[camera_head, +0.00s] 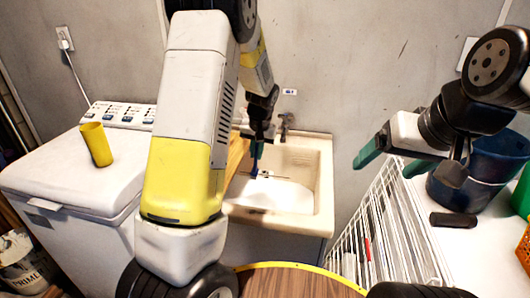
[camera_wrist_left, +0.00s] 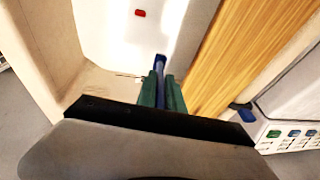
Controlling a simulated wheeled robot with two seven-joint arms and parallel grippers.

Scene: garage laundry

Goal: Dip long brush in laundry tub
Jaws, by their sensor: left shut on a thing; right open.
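The laundry tub (camera_head: 325,190) is a cream basin against the back wall, with a pale bottom. My left gripper (camera_head: 257,148) points down over its left part and is shut on the blue long brush (camera_head: 254,172). The brush hangs downward into the basin opening. In the left wrist view the green fingers (camera_wrist_left: 162,92) close around the blue brush (camera_wrist_left: 160,62), with the white basin (camera_wrist_left: 90,25) beyond. I cannot tell if the brush tip touches the bottom. My right gripper (camera_head: 392,162) is open and empty, right of the tub, above a white rack.
A wooden board (camera_head: 238,155) stands at the tub's left side. A washing machine (camera_head: 50,175) with a yellow cup (camera_head: 96,145) is further left. A faucet (camera_head: 284,125) is behind the basin.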

